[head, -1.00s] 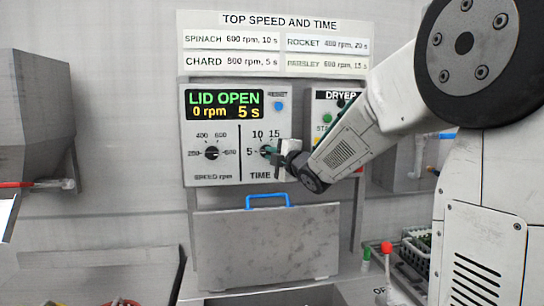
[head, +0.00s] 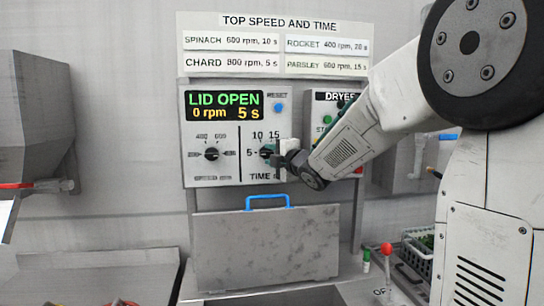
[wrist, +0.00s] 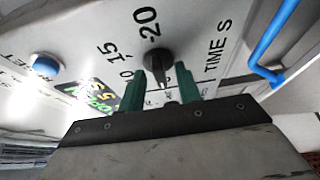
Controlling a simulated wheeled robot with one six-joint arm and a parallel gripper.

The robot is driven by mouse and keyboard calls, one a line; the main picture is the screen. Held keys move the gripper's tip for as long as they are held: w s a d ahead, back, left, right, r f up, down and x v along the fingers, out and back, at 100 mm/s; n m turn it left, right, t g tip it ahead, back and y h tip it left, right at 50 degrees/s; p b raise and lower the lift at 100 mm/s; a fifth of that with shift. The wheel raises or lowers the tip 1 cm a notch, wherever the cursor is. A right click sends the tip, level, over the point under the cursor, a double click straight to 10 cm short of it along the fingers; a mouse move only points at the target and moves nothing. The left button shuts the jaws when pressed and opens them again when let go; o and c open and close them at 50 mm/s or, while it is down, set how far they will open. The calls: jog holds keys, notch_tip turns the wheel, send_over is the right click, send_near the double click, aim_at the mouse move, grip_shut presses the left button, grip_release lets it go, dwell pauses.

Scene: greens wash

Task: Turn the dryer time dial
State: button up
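The time dial (head: 265,151) is a dark round knob on the dryer's control panel, partly hidden by my gripper (head: 271,154) in the head view. In the wrist view the time dial (wrist: 157,50) lies just beyond and between the two green fingertips of my gripper (wrist: 159,80). The fingers are apart, with a gap visible on both sides of the dial's narrow pointer. I cannot tell whether either finger touches the knob. The display (head: 224,105) reads LID OPEN, 0 rpm and 5 s.
The speed dial (head: 211,154) is left of the time dial, and the blue reset button (head: 279,107) is above it. A grey lid (head: 266,248) with a blue handle (head: 267,202) stands below. A chart (head: 278,43) lists greens, speeds and times.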

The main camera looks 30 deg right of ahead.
jog(key=s, duration=0.7)
jog(key=shift+s+d, duration=0.3)
jog(key=shift+s, duration=0.1)
jog(key=s+d+f+m+g+h, duration=0.3)
jog(key=s+f+m+g, duration=0.2)
jog(key=f+m, duration=0.15)
jog(key=s+d+f+m+g+h, duration=0.2)
jog(key=s+f+m+g+h, duration=0.15)
jog(key=s+f+m, duration=0.3)
jog(key=s+a+f+m+g+y, duration=0.2)
jog(key=s+a, duration=0.6)
jog(key=s, duration=0.4)
jog(key=s+a+f+m+g+y, duration=0.1)
jog(key=s+a+m+g+y, duration=0.2)
jog(key=s+a+g, duration=0.3)
jog(key=s+a+m, duration=0.1)
jog(key=s+a, duration=0.2)
jog(key=s, duration=0.2)
jog(key=shift+s+a+f, duration=0.15)
jog(key=shift+s+f, duration=0.25)
